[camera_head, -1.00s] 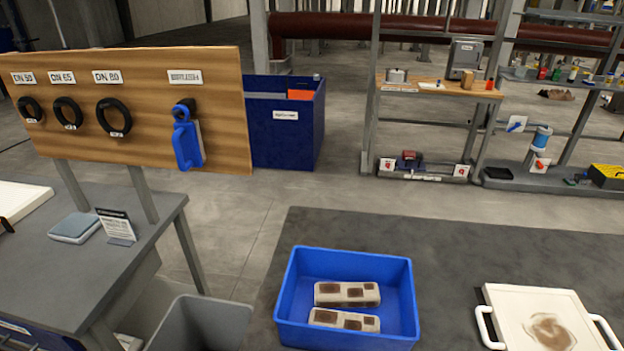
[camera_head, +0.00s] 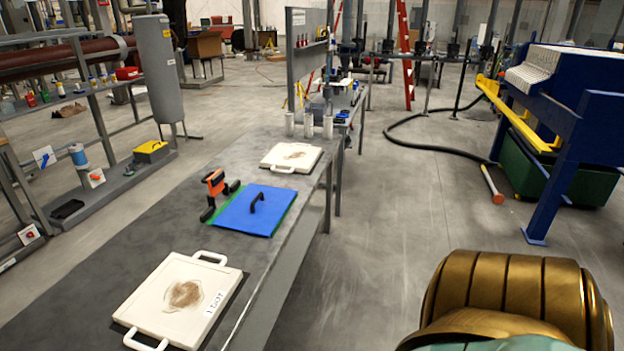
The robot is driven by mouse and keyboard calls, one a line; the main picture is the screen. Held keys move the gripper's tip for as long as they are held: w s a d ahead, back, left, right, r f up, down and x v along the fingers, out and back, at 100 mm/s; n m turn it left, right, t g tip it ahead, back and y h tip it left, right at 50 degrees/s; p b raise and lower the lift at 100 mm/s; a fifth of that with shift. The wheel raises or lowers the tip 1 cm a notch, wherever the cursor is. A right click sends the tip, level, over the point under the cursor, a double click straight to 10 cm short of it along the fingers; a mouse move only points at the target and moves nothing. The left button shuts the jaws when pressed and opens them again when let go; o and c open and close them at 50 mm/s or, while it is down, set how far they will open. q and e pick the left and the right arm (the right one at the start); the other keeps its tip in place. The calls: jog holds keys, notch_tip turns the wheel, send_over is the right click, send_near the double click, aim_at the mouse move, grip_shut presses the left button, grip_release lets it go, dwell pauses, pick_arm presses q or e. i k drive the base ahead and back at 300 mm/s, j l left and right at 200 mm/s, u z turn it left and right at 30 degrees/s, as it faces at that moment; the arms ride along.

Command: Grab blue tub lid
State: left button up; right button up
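A flat blue lid (camera_head: 240,213) with a black handle (camera_head: 257,202) on top lies on the grey bench, in the middle of the head view. A green edge (camera_head: 283,222) shows from under it. The blue tub from the earlier frame is out of view. Neither of my grippers is in view, so their distance from the lid does not show.
A white plate (camera_head: 213,285) with handles lies on the bench (camera_head: 110,255) in front of the lid, and another white plate (camera_head: 303,157) behind it. An orange and black tool (camera_head: 215,185) stands close left of the lid. Open floor (camera_head: 400,200) lies right of the bench.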

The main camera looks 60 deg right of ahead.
aim_at(257, 209)
jog(key=z, duration=1.4)
jog(key=i+l+u, duration=0.15)
jog(key=i+l, duration=0.15)
